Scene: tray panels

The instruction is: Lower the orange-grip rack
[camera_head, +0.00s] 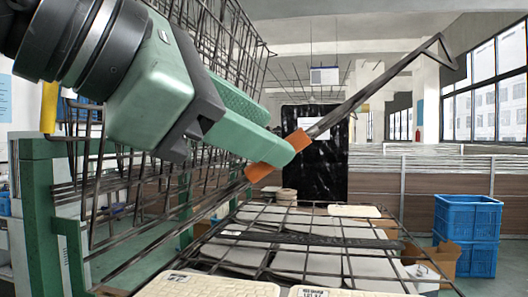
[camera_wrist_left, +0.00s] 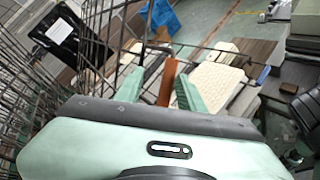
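The orange grip (camera_head: 263,171) sits on a slanting dark metal bar (camera_head: 372,92) that runs from lower left to upper right. Wire mesh panels (camera_head: 215,30) rise behind it at the left; I cannot tell exactly how the bar joins them. My green left gripper (camera_head: 280,137) is at the grip, its near finger crossing in front and hiding the grip's middle. In the left wrist view the orange grip (camera_wrist_left: 168,82) lies between the two fingers, closer to the right one, with a gap to the left one. The fingers stand apart. My right gripper is not in view.
Below the bar is a flat wire rack (camera_head: 318,245) with pale trays (camera_head: 205,285) on it. Blue crates (camera_head: 467,235) are stacked at the right, beside a cardboard box (camera_head: 437,258). A black panel (camera_head: 314,165) stands behind. A green post (camera_head: 38,205) is at the left.

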